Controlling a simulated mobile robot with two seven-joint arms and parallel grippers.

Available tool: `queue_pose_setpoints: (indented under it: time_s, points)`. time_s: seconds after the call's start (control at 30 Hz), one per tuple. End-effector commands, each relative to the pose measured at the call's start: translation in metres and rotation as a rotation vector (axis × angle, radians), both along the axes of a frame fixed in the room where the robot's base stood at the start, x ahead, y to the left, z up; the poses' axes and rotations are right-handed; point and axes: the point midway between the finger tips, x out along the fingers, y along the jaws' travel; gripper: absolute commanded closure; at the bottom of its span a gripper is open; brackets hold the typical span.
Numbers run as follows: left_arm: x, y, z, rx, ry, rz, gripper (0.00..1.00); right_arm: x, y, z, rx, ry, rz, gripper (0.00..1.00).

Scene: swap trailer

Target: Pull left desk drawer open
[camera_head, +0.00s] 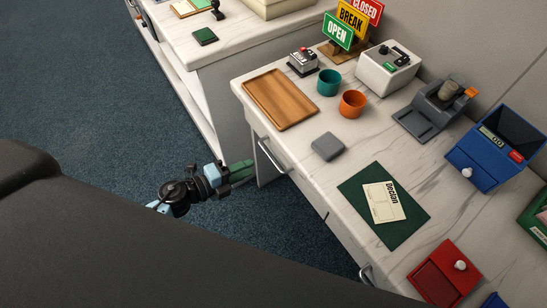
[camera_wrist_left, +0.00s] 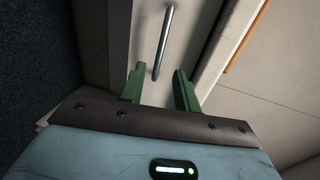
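The left desk drawer (camera_head: 291,179) has a pale front with a metal bar handle (camera_head: 272,155) and sits closed under the white marbled desktop. The same handle (camera_wrist_left: 162,42) shows as a slanted grey bar in the left wrist view. My left gripper (camera_head: 250,171), with green fingers, is just to the left of the handle in the head view. In the wrist view, the left gripper (camera_wrist_left: 158,80) has its fingers apart, with the handle's near end in line with the gap. I see no grip on the handle. My right gripper is not in view.
On the desktop are a wooden tray (camera_head: 281,98), a teal cup (camera_head: 328,82), an orange cup (camera_head: 352,104), a grey block (camera_head: 327,146) and a green mat (camera_head: 412,212). Another handle (camera_head: 365,274) is further right along the desk front. Blue carpet (camera_head: 90,95) in front is free.

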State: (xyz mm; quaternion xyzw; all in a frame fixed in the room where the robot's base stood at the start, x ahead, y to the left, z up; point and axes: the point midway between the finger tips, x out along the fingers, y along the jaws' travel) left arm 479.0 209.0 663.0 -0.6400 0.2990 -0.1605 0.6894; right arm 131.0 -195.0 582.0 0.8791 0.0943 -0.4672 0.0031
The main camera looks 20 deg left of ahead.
Motion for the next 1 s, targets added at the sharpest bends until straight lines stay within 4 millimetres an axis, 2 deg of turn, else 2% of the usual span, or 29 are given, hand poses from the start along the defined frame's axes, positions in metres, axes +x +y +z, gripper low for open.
queue_pose_setpoints:
  time_s: [0.17,0.6,0.77,1.0]
  points:
    - [0.005,-0.004,-0.001,-0.003,0.001,0.003,0.68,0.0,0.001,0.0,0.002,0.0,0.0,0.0]
    - [0.051,-0.04,-0.013,-0.005,0.002,0.004,0.68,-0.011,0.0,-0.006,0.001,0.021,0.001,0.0]
    - [0.059,-0.046,-0.015,-0.005,0.001,0.004,0.68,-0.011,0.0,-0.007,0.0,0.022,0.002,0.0]
    - [0.06,-0.047,-0.016,-0.004,0.002,0.003,0.68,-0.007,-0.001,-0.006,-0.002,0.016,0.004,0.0]
